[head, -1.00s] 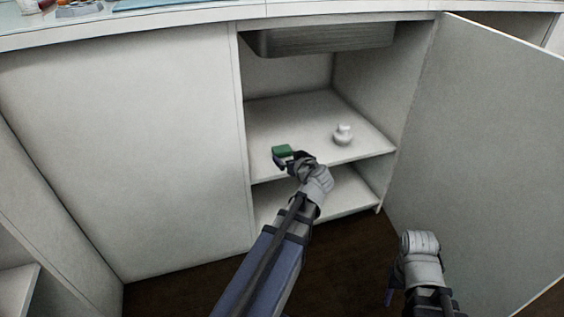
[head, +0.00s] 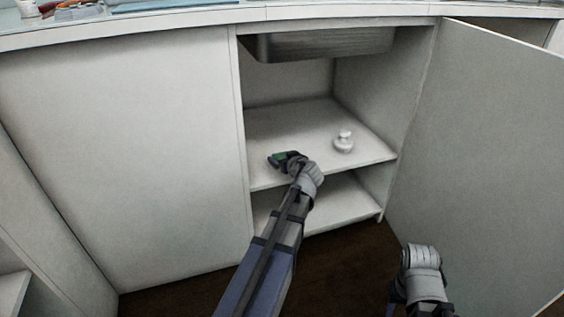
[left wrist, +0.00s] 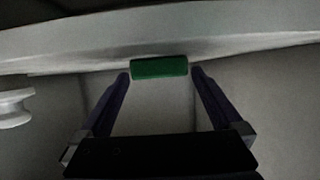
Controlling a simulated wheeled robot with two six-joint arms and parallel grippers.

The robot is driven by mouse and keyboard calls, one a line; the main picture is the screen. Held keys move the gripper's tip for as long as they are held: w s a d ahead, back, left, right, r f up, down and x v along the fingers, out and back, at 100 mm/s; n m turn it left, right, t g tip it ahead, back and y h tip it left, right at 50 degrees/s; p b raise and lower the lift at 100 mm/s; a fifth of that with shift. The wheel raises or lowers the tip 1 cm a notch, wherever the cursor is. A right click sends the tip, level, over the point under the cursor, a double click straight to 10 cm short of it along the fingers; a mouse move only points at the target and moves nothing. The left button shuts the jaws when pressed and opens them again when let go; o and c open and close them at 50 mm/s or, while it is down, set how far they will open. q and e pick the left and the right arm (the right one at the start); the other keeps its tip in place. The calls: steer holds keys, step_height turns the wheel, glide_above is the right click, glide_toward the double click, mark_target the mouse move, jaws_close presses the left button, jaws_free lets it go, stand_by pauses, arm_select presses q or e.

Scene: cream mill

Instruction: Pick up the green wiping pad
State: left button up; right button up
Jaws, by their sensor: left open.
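The green wiping pad (head: 279,157) lies on the upper shelf of the open cabinet, near its left side, partly hidden by my left gripper (head: 281,161). In the left wrist view the pad (left wrist: 160,67) is a green block between the tips of my open left gripper (left wrist: 161,74). A small gap shows at each side of it. My right gripper (head: 394,295) hangs low at the bottom right, away from the shelf; its fingers are mostly hidden.
A small white knobbed object (head: 344,142) stands on the shelf right of the pad. A metal sink basin (head: 325,43) hangs above. The open cabinet door (head: 480,150) stands at the right. A lower shelf (head: 345,208) is below.

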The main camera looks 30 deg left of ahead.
arm_select(q)
steer(key=shift+w+a, duration=0.1)
steer(key=shift+a, duration=0.05)
steer(key=c, duration=1.2)
steer(key=shift+o, duration=0.2)
step_height(320, 180, up, 10)
steer(key=p, duration=1)
steer(key=shift+f, duration=0.15)
